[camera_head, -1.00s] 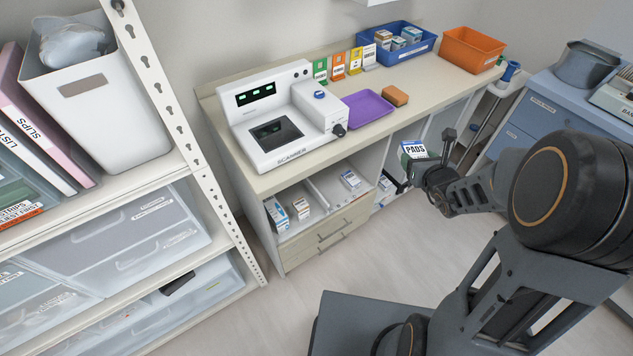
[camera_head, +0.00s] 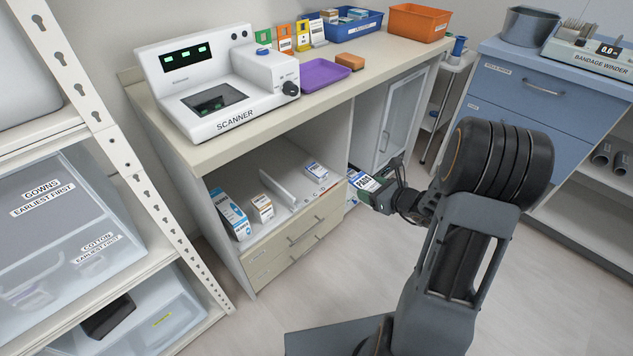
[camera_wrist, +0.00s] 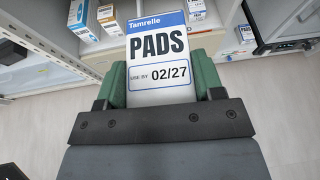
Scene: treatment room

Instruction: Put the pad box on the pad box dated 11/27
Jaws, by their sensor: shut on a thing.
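My gripper (camera_head: 384,192) is shut on a white and blue pad box (camera_head: 366,183), held out in front of the cabinet beneath the counter. In the wrist view the pad box (camera_wrist: 158,48) reads "Tamrelle PADS, use by 02/27" and sits between the green fingers of my gripper (camera_wrist: 159,80). The open cabinet shelf holds a tall blue-white box (camera_head: 235,214), a small box (camera_head: 263,208) and, right of a divider, another small box (camera_head: 316,171). No 11/27 date is readable, so I cannot tell which box bears it.
A scanner (camera_head: 215,85), a purple tray (camera_head: 325,75) and an orange bin (camera_head: 419,22) stand on the counter. Drawers (camera_head: 290,245) lie below the open shelf. A perforated rack post (camera_head: 125,165) stands at left. The floor (camera_head: 545,260) is clear at right.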

